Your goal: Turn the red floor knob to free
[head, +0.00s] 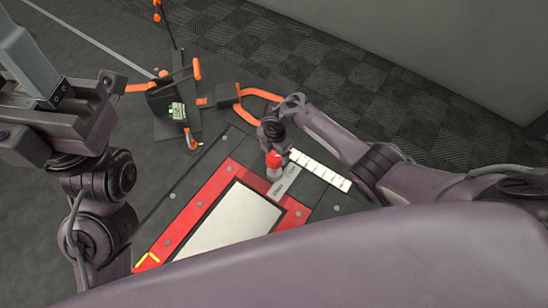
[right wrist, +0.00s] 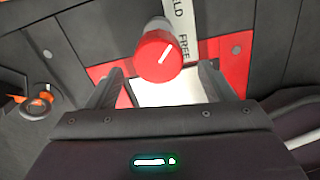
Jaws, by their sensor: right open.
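The red knob (head: 273,160) stands on the dark floor plate at the edge of the red panel. It shows large in the right wrist view (right wrist: 157,58), with a white pointer line slanting up and right. A pale label strip (right wrist: 181,30) beside it reads "LD" at the cut-off top and "FREE" lower down. The line points toward the strip, between the two words. My right gripper (right wrist: 161,74) is open, its fingers on either side of the knob in the picture, apparently not touching it. My left gripper (head: 58,115) is raised at the upper left; its jaws are unclear.
The red panel (head: 190,222) frames a white plate (head: 232,222). A white marked scale strip (head: 320,170) lies right of the knob. A black device with orange handles (head: 175,100) stands beyond on the floor. Dark carpet (head: 400,100) and a pale wall lie behind.

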